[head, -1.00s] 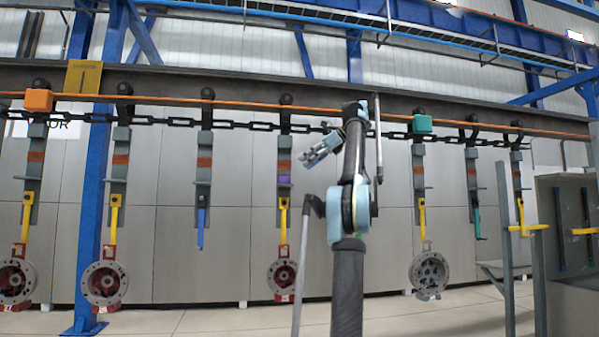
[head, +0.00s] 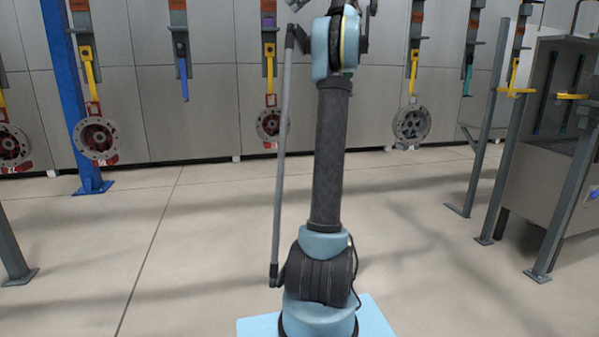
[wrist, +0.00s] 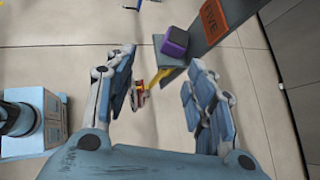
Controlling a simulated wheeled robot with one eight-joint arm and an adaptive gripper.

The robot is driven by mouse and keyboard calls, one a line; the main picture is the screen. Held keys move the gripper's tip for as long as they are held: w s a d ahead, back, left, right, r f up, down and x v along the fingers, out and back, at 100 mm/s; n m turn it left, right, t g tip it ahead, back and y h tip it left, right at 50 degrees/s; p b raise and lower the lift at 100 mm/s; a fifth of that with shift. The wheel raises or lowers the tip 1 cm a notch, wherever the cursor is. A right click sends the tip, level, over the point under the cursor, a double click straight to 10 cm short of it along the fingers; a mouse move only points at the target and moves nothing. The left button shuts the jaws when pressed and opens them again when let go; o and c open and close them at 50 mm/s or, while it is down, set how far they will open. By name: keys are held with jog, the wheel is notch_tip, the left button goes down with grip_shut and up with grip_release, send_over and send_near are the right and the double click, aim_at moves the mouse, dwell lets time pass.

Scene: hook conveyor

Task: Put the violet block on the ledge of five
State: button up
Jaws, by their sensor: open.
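The violet block (wrist: 174,41) sits on the grey ledge (wrist: 160,50) of a hanger in the wrist view. An orange plate on that hanger (wrist: 217,16) shows letters reading "IVE", and its start may be cut off or hidden. My gripper (wrist: 162,62) is open and empty. The block lies just beyond the fingertips, between them in the picture; I cannot tell the exact gap. In the head view, a small violet patch on the middle hanger (head: 268,21) appears to be the block. My gripper is mostly cut off there by the top edge.
Several neighbouring hangers carry yellow hooks and round flanges, such as a red one (head: 96,138) and a grey one (head: 411,123). A blue post (head: 70,100) stands left. Grey posts and a grey cabinet (head: 545,130) stand right. The floor in front is clear.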

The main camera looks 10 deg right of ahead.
jog(key=s+a+f+n+g+h, duration=0.1)
jog(key=s+a+f+n+h, duration=0.25)
jog(key=f, duration=0.65)
jog(key=s+a+f+n, duration=0.3)
jog(key=s+f+n, duration=0.1)
jog(key=s+f, duration=0.4)
jog(key=s+a+f+n+g+h, duration=0.1)
jog(key=s+a+f+n, duration=0.3)
jog(key=f, duration=0.7)
jog(key=s+f+n+h, duration=0.1)
jog(key=s+f+n, duration=0.2)
jog(key=s+f, duration=0.4)
jog(key=s+d+f+n+h, duration=0.1)
jog(key=s+f, duration=0.7)
jog(key=f, duration=1.2)
jog(key=s+d+f+n+h, duration=0.1)
jog(key=s+f+n+h, duration=0.2)
jog(key=f, duration=1.1)
jog(key=s+n, duration=0.2)
jog(key=s, duration=0.3)
jog(key=shift+d+n, duration=0.2)
jog(key=shift+n, duration=0.15)
jog(key=shift+f, duration=0.1)
